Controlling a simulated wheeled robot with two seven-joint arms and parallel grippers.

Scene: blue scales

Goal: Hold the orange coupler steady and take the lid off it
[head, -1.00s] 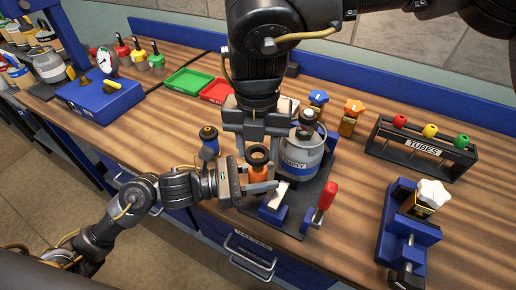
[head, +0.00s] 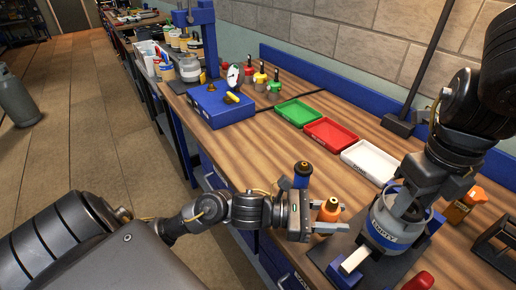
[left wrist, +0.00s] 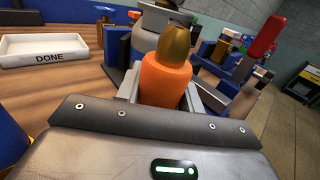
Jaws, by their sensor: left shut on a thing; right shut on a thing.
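The orange coupler (head: 329,211) stands upright between the fingers of my left gripper (head: 326,228), which is shut on it. In the left wrist view the coupler (left wrist: 165,80) has a bare brass-coloured tip with no lid over it. My right gripper (head: 398,205) is to the right of the coupler, apart from it, in front of or over the top of the grey canister. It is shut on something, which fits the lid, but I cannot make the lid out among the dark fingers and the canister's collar.
The grey canister (head: 385,236) labelled EMPTY stands close to the coupler. Green (head: 299,112), red (head: 330,134) and white (head: 368,161) trays line the bench.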

